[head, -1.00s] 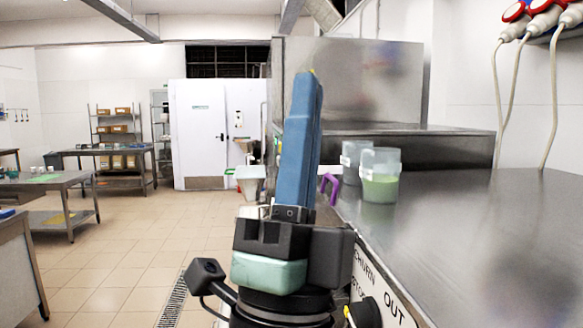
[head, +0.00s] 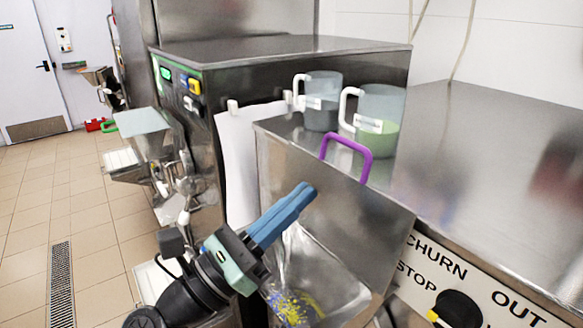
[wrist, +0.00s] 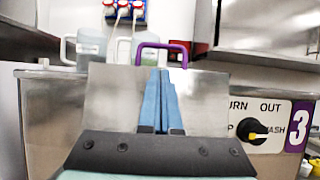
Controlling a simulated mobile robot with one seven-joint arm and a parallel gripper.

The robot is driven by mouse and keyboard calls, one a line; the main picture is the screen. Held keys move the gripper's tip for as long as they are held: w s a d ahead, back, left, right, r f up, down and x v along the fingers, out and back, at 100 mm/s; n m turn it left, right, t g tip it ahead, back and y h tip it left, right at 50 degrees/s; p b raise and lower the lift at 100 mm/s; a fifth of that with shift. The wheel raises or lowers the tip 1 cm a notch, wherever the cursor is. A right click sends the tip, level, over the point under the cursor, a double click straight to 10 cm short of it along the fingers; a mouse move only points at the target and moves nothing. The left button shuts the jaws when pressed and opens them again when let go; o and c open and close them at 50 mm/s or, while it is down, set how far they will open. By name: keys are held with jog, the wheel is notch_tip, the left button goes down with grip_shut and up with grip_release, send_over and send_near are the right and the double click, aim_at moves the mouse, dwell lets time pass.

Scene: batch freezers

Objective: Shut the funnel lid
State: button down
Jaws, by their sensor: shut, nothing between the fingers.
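The funnel lid (head: 345,205) is a metal plate standing open and upright behind the funnel (head: 335,290), with a purple handle (head: 345,157) at its top edge. Colourful bits lie at the bottom of the funnel. The lid (wrist: 112,100) and its purple handle (wrist: 178,45) also show in the wrist view, straight ahead of the fingers. My gripper (head: 305,190) is shut and empty, its blue fingers pointing up in front of the lid, below the handle. In the wrist view my gripper (wrist: 160,75) lines up with the handle. Whether the fingertips touch the lid cannot be told.
Two clear jugs, one grey (head: 318,98) and one with green contents (head: 380,115), stand on the steel top behind the handle. A control panel with a black knob (head: 457,308) is at the lower right.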

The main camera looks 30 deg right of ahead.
aim_at(334, 191)
jog(key=p+x, duration=0.4)
jog(key=x, duration=0.3)
jog(key=shift+s+d+r, duration=0.1)
jog(key=shift+d+r, duration=0.1)
jog(key=shift+r, duration=0.15)
jog(key=shift+d+r, duration=0.1)
jog(key=shift+d, duration=0.55)
jog(key=shift+a, duration=0.15)
